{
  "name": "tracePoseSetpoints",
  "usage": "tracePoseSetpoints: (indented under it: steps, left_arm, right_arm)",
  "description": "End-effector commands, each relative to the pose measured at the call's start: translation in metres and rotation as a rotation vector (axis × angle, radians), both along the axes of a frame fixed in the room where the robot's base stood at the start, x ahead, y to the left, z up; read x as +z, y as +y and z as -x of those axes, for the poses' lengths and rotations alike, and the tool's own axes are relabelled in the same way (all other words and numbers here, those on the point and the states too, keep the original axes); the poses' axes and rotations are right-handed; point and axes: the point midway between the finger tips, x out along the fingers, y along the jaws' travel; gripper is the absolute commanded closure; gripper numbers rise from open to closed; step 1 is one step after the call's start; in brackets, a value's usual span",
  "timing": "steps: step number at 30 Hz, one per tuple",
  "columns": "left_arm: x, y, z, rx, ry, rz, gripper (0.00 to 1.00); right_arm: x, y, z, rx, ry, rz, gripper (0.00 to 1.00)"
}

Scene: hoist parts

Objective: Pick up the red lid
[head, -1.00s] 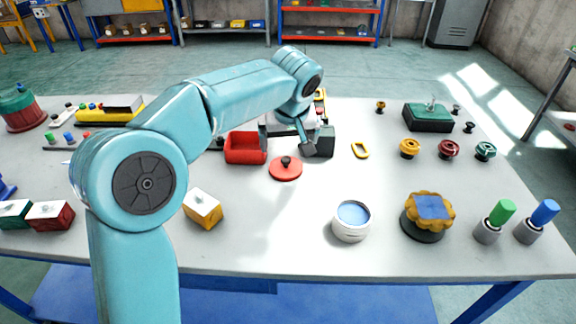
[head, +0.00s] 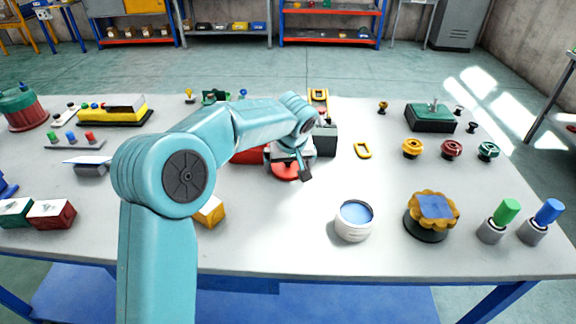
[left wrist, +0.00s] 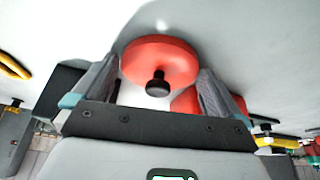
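The red lid (head: 284,174), a round disc with a black knob, lies on the table and is partly covered by my left gripper (head: 288,164) in the head view. The left wrist view shows the lid (left wrist: 155,55) and its knob (left wrist: 158,83) between the two spread fingers of my left gripper (left wrist: 155,80). That gripper is open and empty, above and close to the lid. The head view does not show clearly whether a finger touches it. My right gripper is in neither view.
A red open bin (head: 250,155) stands just left of the lid, half hidden by my arm. A dark grey block (head: 326,140) stands behind it to the right, with a yellow ring (head: 363,150) beyond. A white pot (head: 354,222) stands nearer.

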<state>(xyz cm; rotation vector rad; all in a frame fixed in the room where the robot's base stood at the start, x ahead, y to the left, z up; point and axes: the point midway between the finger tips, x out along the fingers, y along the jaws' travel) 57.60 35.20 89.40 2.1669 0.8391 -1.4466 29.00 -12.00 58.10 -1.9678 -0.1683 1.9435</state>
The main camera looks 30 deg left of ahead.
Motion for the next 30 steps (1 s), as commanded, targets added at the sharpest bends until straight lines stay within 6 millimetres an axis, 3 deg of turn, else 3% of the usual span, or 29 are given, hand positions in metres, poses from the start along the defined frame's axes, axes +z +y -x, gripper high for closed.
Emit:
tracePoseSetpoints:
  steps: [1,3,5,6,13,17,23,30]
  left_arm:
    - [0.0,0.0,0.0,0.0,0.0,0.0,0.16]
    - [0.0,0.0,0.0,0.0,0.0,0.0,0.35]
    - [0.0,0.0,0.0,0.0,0.0,0.0,0.36]
    - [0.0,0.0,0.0,0.0,0.0,0.0,0.4]
    - [0.003,0.0,0.0,0.0,-0.001,-0.001,0.41]
    - [0.014,0.0,0.0,0.002,-0.003,-0.001,0.41]
    - [0.053,0.0,-0.001,0.0,-0.004,-0.001,0.41]
    - [0.124,0.0,0.0,0.001,-0.005,0.0,0.41]
  right_arm:
    - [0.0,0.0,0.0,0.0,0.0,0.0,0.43]
    - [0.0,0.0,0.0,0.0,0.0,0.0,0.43]
    - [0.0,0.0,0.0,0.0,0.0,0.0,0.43]
    - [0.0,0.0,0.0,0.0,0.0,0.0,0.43]
    - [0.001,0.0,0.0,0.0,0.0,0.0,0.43]
    - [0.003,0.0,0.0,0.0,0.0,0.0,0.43]
    - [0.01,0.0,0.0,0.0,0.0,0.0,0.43]
    - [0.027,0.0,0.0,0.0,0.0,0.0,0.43]
